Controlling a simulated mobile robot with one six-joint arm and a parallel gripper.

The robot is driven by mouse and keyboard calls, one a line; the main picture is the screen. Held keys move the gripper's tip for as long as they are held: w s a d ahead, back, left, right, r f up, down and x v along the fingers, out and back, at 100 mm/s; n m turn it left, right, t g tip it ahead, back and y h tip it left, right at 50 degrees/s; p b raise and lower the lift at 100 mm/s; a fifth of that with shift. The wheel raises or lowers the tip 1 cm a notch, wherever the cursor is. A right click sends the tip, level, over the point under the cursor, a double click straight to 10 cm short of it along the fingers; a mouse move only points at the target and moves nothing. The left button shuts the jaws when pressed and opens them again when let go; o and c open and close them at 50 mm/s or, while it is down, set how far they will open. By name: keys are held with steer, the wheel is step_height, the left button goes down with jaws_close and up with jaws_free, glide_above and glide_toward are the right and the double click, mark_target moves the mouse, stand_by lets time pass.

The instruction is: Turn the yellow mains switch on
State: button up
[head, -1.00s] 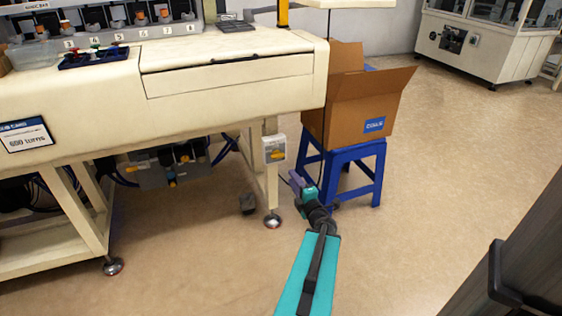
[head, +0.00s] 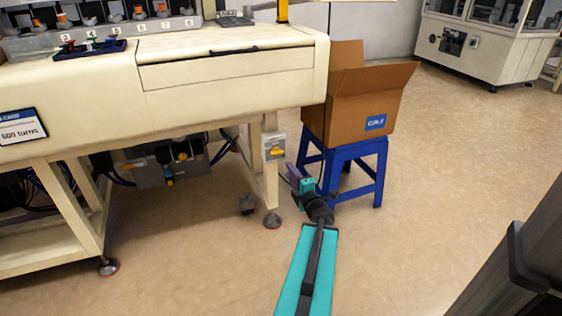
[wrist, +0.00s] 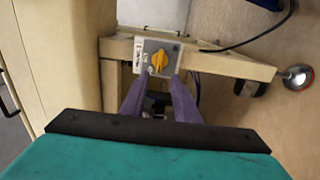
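The yellow mains switch (head: 277,151) is a yellow rotary knob on a small grey and white box (head: 274,140) fixed to the bench leg. My gripper (head: 292,170) is just right of and below the box in the head view. In the wrist view my gripper's two purple fingers (wrist: 158,88) are apart with nothing between them. The knob appears beyond the tips, and I see no contact.
The cream bench (head: 230,78) stands above and left of the switch. A blue stool (head: 350,155) with an open cardboard box (head: 350,110) stands close on the right. A dark cable (wrist: 250,40) runs near the leg. Floor in front is clear.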

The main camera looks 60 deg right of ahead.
mark_target(279, 154)
steer(key=shift+b+x, duration=1.3)
steer(key=shift+x, duration=4.3)
jaws_close()
steer(key=shift+d, duration=0.3)
steer(key=shift+a, duration=0.25)
